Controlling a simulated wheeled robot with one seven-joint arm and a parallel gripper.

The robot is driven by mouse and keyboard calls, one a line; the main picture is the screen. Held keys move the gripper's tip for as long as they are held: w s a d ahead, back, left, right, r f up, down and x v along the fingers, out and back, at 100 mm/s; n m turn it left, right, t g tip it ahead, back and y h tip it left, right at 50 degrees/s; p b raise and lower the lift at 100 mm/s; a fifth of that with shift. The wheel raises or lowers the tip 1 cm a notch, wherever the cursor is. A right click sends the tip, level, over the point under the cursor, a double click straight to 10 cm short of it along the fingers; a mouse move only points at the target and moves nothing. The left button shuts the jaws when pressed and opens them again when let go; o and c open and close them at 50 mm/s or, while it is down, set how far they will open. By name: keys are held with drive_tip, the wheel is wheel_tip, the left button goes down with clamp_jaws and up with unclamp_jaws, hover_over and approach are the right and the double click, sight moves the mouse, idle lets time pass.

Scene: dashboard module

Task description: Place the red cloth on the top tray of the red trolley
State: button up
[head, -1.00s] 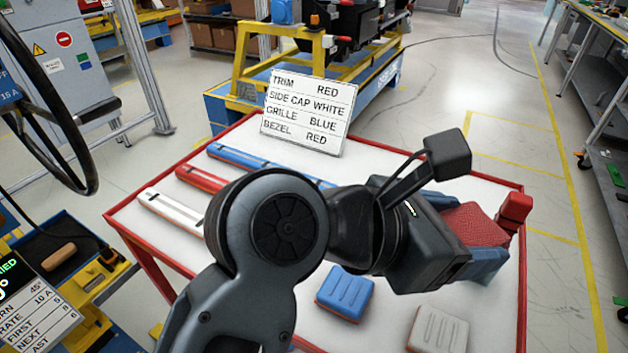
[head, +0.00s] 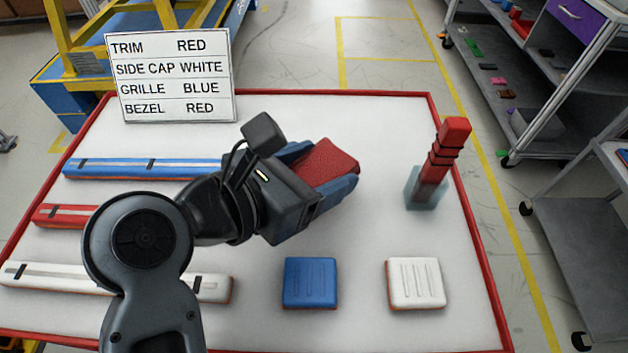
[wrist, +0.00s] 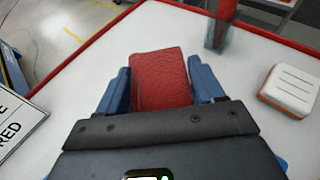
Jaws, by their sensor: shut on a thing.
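My gripper (head: 338,178) has blue fingers and is shut on the red cloth (head: 331,165), a folded, textured red piece. In the wrist view the red cloth (wrist: 160,79) sits between the two fingers and sticks out past them. Gripper and cloth are over the white table top; the exact gap below cannot be judged. No separate red trolley can be made out in these frames; the nearest red-framed thing is this white-topped table with a red rim (head: 480,260).
On the table are a red ridged post in a clear block (head: 448,150), blue (head: 310,283) and white (head: 416,283) pads, several long bars (head: 140,168) and a sign (head: 172,77). Grey wheeled shelving (head: 520,95) and a grey cart (head: 590,225) stand right, across clear floor.

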drive_tip(key=shift+d+f, duration=0.1)
drive_tip(key=shift+f, duration=1.9)
drive_tip(key=shift+f, duration=0.25)
drive_tip(key=o, duration=1)
drive_tip(key=shift+r, duration=0.1)
drive_tip(key=shift+r, duration=0.15)
drive_tip(key=shift+s+a+r, duration=0.1)
drive_tip(key=shift+s+a, duration=0.05)
drive_tip(key=shift+a, duration=0.05)
drive_tip(key=b+v, duration=0.2)
drive_tip(key=v, duration=0.9)
drive_tip(key=shift+s+a+r+b, duration=0.15)
drive_tip(key=shift+s+b, duration=0.1)
drive_tip(key=shift+b, duration=0.05)
